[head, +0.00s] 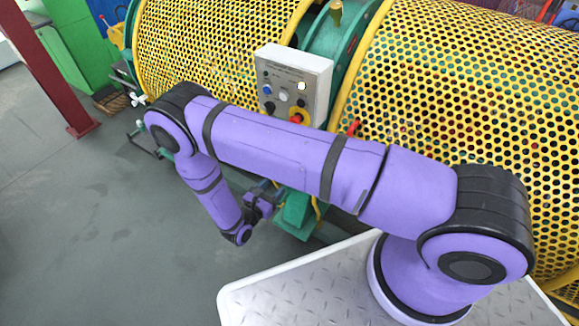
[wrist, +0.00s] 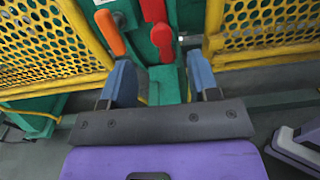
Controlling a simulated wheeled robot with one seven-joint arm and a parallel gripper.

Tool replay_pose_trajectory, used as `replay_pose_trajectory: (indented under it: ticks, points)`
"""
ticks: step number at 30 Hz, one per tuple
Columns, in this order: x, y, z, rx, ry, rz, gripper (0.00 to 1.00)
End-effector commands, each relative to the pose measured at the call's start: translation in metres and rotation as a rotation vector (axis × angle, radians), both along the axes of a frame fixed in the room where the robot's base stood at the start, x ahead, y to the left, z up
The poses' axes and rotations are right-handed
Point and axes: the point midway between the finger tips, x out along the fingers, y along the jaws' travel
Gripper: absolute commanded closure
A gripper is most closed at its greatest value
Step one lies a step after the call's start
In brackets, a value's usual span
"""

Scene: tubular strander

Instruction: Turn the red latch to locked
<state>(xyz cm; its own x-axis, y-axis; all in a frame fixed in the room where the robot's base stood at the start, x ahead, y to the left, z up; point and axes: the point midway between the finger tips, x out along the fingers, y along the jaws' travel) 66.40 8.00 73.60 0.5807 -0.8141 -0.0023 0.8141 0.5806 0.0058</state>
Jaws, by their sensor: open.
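In the wrist view the red latch (wrist: 161,38) is at the top middle, on a green metal part, with its rounded end pointing towards me. My gripper (wrist: 160,76) is open, with one blue finger on each side below the latch. Nothing shows between the fingers but the green part beyond, and the latch looks apart from both. In the head view my gripper (head: 267,192) is low beside the green machine frame, partly hidden by my wrist. A small red piece (head: 353,128) shows above my arm; I cannot tell whether it is the latch.
An orange handle (wrist: 108,32) sits just left of the latch. Yellow perforated guards (wrist: 47,42) flank both sides. A control box (head: 294,80) with buttons and a red-yellow knob stands above my arm. Open grey floor (head: 80,220) lies to the left.

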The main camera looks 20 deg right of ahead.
Motion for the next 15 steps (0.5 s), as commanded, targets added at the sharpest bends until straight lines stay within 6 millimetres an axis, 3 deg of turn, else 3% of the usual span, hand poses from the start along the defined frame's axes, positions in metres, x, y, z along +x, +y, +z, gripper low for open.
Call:
replay_pose_trajectory:
  ticks: [7,15]
  points:
    - [0.008,-0.013,-0.004,-0.006,0.003,0.009,0.45]
    - [0.036,-0.052,-0.004,-0.005,0.004,0.005,0.45]
